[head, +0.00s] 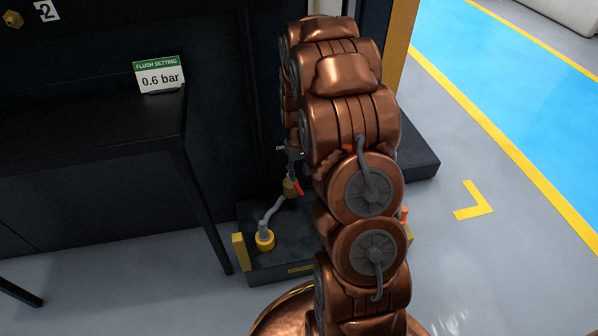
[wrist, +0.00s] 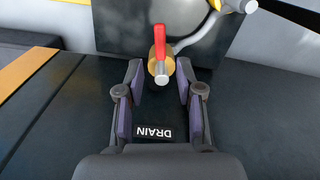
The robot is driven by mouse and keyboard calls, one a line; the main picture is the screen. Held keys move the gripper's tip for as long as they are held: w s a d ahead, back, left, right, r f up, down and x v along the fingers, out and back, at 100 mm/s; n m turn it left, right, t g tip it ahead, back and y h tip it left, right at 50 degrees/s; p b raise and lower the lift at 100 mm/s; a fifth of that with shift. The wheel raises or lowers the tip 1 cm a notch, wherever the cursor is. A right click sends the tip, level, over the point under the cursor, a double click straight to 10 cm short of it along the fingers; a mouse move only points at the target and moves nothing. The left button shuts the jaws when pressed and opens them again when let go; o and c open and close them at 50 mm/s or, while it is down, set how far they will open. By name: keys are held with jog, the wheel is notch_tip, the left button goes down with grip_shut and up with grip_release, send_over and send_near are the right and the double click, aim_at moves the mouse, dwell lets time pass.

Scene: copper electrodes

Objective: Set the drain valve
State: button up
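The drain valve shows in the wrist view as a brass body (wrist: 153,66) with a red lever (wrist: 160,42). A "DRAIN" label (wrist: 154,133) lies on the dark panel near it. My gripper (wrist: 160,82) is open, its two fingers on either side of the valve's near end, with visible gaps and nothing clasped. In the head view the red lever (head: 298,188) and the brass valve body (head: 289,188) show low on the dark cabinet, just left of my arm. My gripper is mostly hidden behind my arm there. A sign (head: 160,76) reads "FLUSH SETTING 0.6 bar".
A grey pipe (head: 272,212) runs from the valve to a yellow-collared fitting (head: 264,240) on a dark low tray (head: 255,268). A dark table (head: 110,125) stands at the left. A yellow post (head: 397,40) rises behind my arm. The floor at the right is clear.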

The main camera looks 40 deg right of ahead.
aim_at(299, 189)
notch_tip(299, 189, down, 8)
jog(key=b, duration=0.3)
jog(key=shift+r+b, duration=0.2)
jog(key=shift+b, duration=0.15)
jog(key=shift+r, duration=0.2)
jog(key=shift+f, duration=0.1)
jog(key=shift+f+p, duration=0.3)
jog(key=shift+p, duration=0.1)
grip_shut()
